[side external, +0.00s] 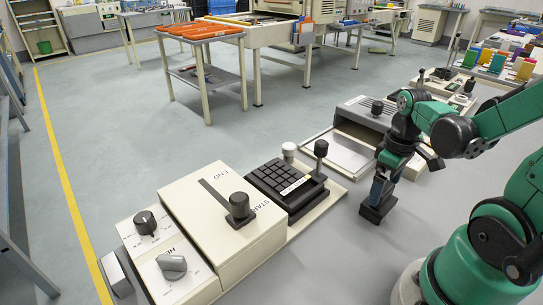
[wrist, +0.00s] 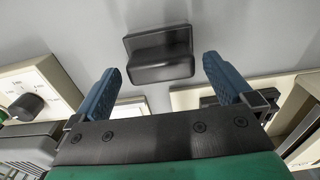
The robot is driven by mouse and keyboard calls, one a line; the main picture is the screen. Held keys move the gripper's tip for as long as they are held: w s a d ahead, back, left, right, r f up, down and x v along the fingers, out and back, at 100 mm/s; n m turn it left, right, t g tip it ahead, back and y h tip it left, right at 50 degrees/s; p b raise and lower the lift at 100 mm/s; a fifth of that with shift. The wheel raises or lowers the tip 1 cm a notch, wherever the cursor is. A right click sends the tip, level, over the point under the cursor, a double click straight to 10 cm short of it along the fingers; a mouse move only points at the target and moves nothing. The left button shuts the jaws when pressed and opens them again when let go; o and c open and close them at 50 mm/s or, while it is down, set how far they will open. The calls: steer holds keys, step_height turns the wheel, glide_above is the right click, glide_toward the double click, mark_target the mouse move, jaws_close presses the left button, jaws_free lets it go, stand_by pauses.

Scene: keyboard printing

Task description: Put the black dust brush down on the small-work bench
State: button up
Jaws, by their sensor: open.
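The black dust brush (wrist: 160,68) lies in the middle of the wrist view, with a flat back part and a rounded front part. It appears to rest on a plain grey surface (wrist: 60,30). My gripper (wrist: 162,62) has its two blue fingers spread to either side of the brush, with a visible gap on each side. In the side external view my gripper (side external: 383,188) points down, and the black brush (side external: 376,212) is right at its fingertips. I cannot tell the exact height between the fingertips and the surface, or where the bench's edges are.
A cream control box (side external: 212,215) with dark knobs and a black keypad (side external: 287,184) stand left of my gripper. A grey-topped device (side external: 366,118) with a pale tray (side external: 338,153) stands behind. Grey surface around the brush is clear.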

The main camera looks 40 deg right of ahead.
mark_target(386, 188)
step_height(386, 188, up, 10)
steer(key=w+a+f+t, duration=0.1)
steer(key=w+a+t, duration=0.6)
steer(key=a, duration=0.5)
steer(key=shift+w+f, duration=0.2)
steer(key=shift+w, duration=0.4)
